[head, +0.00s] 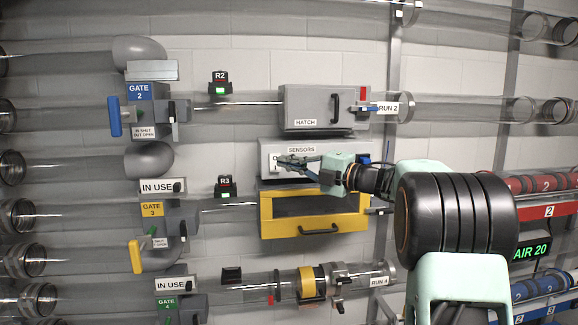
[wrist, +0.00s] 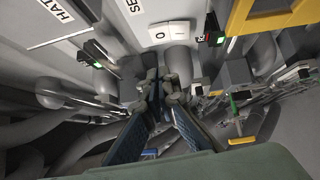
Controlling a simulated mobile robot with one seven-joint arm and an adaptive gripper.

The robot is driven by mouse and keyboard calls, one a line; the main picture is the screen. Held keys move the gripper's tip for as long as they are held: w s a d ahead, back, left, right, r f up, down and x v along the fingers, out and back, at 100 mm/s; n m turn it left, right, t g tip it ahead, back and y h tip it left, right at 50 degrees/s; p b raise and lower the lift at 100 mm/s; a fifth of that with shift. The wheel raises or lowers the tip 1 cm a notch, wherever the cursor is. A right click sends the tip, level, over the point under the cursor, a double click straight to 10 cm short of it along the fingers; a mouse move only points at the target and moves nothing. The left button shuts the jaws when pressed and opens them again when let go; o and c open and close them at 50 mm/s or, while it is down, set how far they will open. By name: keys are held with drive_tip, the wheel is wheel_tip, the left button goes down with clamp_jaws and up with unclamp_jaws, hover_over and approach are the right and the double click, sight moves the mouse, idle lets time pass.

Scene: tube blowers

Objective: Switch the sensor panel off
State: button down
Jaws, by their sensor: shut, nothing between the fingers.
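The sensor panel (head: 268,150) is a grey box on the wall labelled SENSORS, between the hatch and the yellow-framed drawer. It carries a white rocker switch (wrist: 170,32), with an O mark on one half and a line mark on the other. I cannot tell which half is pressed in. My gripper (head: 284,161) is in front of the panel and hides much of the switch in the head view. In the wrist view my gripper (wrist: 168,88) has its fingertips together and empty, below the switch in the picture. Contact with the switch is not visible.
The grey hatch box (head: 310,105) sits just above the panel. The yellow drawer frame (head: 266,214) juts out just below. Clear tubes run across the wall. Gate units (head: 148,100) with coloured handles stand at left, with small R2 (head: 219,83) and R3 indicator boxes.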

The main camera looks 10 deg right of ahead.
drive_tip(key=b+v, duration=0.1)
drive_tip(key=v, duration=0.7)
drive_tip(key=shift+d+r, duration=0.45)
drive_tip(key=shift+r, duration=0.15)
drive_tip(key=shift+s, duration=0.15)
